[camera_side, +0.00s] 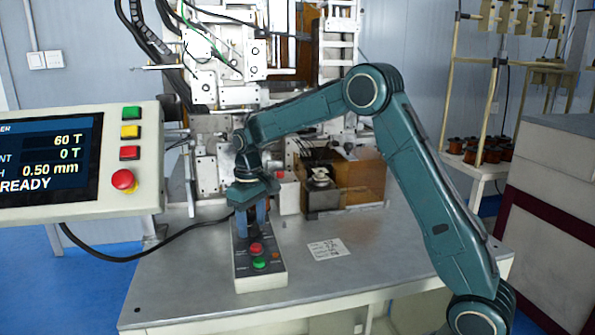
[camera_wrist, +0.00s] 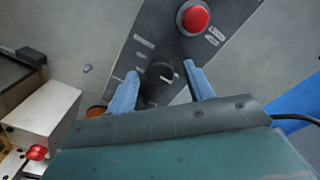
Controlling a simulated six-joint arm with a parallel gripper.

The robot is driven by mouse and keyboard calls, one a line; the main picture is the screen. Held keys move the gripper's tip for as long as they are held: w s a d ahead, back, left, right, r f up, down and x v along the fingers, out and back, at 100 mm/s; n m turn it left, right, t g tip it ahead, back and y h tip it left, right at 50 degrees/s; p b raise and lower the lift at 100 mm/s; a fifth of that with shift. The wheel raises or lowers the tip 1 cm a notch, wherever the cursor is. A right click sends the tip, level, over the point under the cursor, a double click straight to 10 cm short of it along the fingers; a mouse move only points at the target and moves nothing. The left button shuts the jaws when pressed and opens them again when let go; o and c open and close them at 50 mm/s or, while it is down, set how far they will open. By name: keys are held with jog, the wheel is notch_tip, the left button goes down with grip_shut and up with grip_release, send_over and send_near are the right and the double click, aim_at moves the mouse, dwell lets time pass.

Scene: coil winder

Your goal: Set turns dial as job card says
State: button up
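The black turns dial (camera_wrist: 161,74) sits on the dark face of the control box (camera_wrist: 150,25), its white pointer mark aimed right in the wrist view. My gripper (camera_wrist: 160,68) is open, with one blue finger on each side of the dial and gaps showing between fingers and knob. In the side view, my gripper (camera_side: 251,214) points down at the back end of the control box (camera_side: 262,283) and hides the dial. The job card (camera_side: 328,249) lies flat on the table right of the box; its print is too small to read.
The display (camera_side: 50,160) at left shows 60 T, 0 T, 0.50 mm and READY. A red button (camera_side: 256,249) and a green button (camera_side: 259,263) stand on the box in front of my gripper. The winder (camera_side: 225,70) stands behind.

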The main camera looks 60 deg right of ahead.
aim_at(253, 225)
jog(key=shift+r, duration=0.1)
dwell(0.3)
notch_tip(253, 225, up, 14)
jog(key=shift+f, duration=0.2)
dwell(0.5)
jog(key=shift+s, duration=0.1)
jog(key=s+a+r+t, duration=0.1)
jog(key=s+a+r, duration=0.1)
jog(key=s, duration=0.6)
jog(key=s+a+r+t, duration=0.2)
jog(key=s+a+r, duration=0.1)
jog(key=s, duration=0.4)
jog(key=s+a+f+t, duration=0.1)
jog(key=s+f, duration=0.3)
jog(key=s, duration=0.4)
jog(key=s+a+f+t, duration=0.1)
jog(key=s+f, duration=0.2)
jog(key=s, duration=0.5)
jog(key=shift+s+f+t, duration=0.2)
jog(key=shift+f+t, duration=0.1)
jog(key=shift+f, duration=0.05)
